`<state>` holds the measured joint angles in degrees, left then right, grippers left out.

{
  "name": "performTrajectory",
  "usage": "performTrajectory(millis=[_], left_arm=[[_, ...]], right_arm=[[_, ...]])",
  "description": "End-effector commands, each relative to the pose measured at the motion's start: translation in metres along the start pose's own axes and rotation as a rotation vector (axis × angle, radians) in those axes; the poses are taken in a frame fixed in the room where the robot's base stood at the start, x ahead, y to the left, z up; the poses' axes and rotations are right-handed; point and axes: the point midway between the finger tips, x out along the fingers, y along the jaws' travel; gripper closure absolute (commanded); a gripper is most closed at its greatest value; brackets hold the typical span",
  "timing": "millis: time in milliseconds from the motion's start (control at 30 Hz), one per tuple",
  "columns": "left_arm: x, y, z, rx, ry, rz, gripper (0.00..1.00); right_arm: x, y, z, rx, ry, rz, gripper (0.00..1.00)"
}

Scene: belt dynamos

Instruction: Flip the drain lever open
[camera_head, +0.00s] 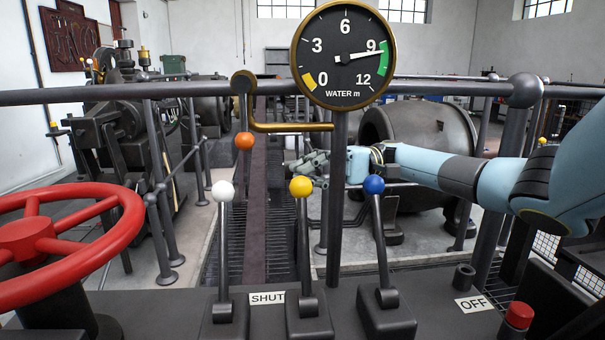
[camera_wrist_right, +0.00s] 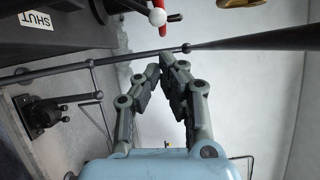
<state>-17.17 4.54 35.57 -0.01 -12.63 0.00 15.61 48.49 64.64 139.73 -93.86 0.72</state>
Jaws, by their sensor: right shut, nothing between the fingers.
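Three upright levers rise from the dark console: one with a white knob (camera_head: 223,191), one with a yellow knob (camera_head: 301,187) and one with a blue knob (camera_head: 374,185). An orange ball (camera_head: 244,141) shows below a brass pivot on the rail. No label names the drain lever; a SHUT plate (camera_head: 267,298) sits between the white and yellow levers' bases. My right gripper (camera_head: 308,163) is shut and empty, seen behind the yellow lever. In the right wrist view, its fingertips (camera_wrist_right: 162,66) come close together with nothing between them. My left gripper is not in view.
A dark rail (camera_head: 180,91) crosses the front, with a brass pipe (camera_head: 295,127) below it. A water gauge (camera_head: 343,55) on a post reads about 9, in green. A red handwheel (camera_head: 60,240) fills the left. An OFF plate (camera_head: 474,304) and red-capped button (camera_head: 519,315) sit right.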

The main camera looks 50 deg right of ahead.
Motion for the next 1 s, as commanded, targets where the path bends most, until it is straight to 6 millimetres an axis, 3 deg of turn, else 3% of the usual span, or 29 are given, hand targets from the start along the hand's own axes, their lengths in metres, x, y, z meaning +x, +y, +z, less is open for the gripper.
performTrajectory(millis=[133, 433, 867, 1000], left_arm=[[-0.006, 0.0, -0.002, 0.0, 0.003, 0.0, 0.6], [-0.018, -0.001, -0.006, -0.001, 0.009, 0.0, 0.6], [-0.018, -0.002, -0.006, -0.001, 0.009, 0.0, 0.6], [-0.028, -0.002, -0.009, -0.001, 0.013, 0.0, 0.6]], right_arm=[[0.028, -0.001, 0.004, 0.001, -0.002, 0.001, 1.0], [0.034, -0.001, 0.036, 0.0, 0.0, 0.002, 1.0], [0.034, 0.0, 0.039, 0.0, 0.0, 0.0, 1.0], [0.036, -0.006, 0.043, 0.0, 0.0, -0.001, 1.0]])
